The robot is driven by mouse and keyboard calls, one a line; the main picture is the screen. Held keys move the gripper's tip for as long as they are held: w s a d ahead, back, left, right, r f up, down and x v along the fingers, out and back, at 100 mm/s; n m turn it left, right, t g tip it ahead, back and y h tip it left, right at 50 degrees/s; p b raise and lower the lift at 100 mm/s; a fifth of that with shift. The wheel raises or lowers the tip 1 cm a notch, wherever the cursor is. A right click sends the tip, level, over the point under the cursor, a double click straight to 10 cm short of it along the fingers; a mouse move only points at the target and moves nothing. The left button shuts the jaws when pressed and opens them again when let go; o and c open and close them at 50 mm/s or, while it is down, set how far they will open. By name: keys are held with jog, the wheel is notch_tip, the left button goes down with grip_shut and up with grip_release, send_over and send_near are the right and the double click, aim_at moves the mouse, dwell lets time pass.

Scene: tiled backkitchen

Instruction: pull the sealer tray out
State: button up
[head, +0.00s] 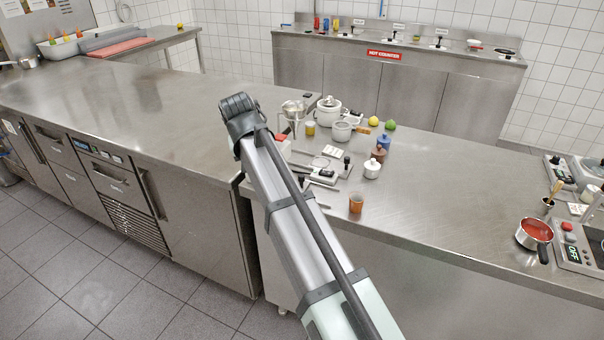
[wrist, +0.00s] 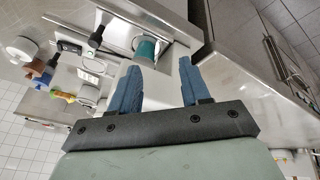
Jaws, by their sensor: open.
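The likely sealer is a pale box-like body (wrist: 160,88) in the wrist view, seen between and behind my fingers. I cannot tell which part is the tray. My gripper (wrist: 158,76) is open, its two blue fingers apart on either side of the pale body, with nothing visibly held. I cannot tell whether they touch it. In the head view a white, red-topped device (head: 283,147) shows partly behind my arm; my gripper is hidden there.
A red-filled pan (head: 535,233) stands at the right. The left counter (head: 130,98) is mostly clear.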

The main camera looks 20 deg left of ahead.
jog(key=w+d+r, duration=0.1)
jog(key=d+r, duration=0.4)
jog(key=n+g+y, duration=0.1)
jog(key=y, duration=0.1)
send_near(302, 175)
jog(key=x, duration=0.8)
jog(key=shift+a+f, duration=0.15)
jog(key=shift+f, duration=0.15)
grip_shut()
dwell(0.5)
